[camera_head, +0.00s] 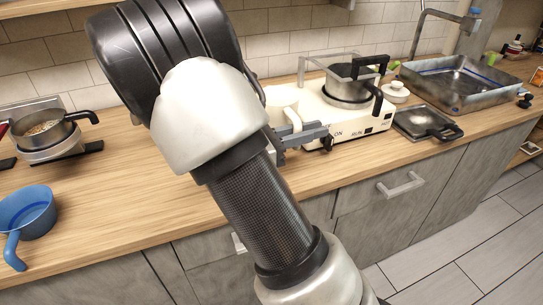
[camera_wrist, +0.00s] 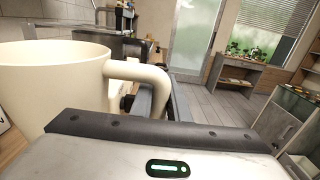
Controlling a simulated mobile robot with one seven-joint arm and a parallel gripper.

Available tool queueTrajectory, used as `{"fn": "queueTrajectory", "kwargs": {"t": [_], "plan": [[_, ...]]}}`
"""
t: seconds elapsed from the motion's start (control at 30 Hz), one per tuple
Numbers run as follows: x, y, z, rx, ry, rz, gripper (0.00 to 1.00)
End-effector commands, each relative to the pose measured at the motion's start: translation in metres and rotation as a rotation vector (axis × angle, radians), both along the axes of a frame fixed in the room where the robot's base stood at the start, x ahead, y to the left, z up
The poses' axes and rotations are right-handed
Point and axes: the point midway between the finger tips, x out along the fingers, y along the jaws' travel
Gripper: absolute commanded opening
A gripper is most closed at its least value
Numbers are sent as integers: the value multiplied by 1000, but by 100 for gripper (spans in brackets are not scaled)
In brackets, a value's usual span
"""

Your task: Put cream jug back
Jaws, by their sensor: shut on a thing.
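The cream jug (camera_wrist: 50,85) fills the left of the wrist view, upright, with its looped handle (camera_wrist: 140,72) pointing right. My gripper (camera_head: 303,134) is shut on that handle; in the wrist view its dark fingers lie on either side of the handle. In the head view the jug (camera_head: 283,100) is partly hidden behind my arm. It stands beside the left end of the white cooker. Its base is hidden, so I cannot tell whether it touches the counter.
A pot (camera_head: 349,84) sits on the white cooker (camera_head: 350,122). A dark square pan (camera_head: 427,123) and a metal sink (camera_head: 460,84) lie further right. A blue pan (camera_head: 27,212) and a small pot (camera_head: 42,131) are left. The wooden counter (camera_head: 130,190) between is clear.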

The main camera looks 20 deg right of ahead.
Motion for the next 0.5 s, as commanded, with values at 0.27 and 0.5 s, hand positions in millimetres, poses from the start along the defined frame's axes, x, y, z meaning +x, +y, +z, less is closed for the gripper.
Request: {"fn": "queueTrajectory", "kwargs": {"t": [0.27,0.5], "plan": [[-1,-1,0,-1,-2,-11,0],[-1,-1,-14,-2,-1,-10,0]]}}
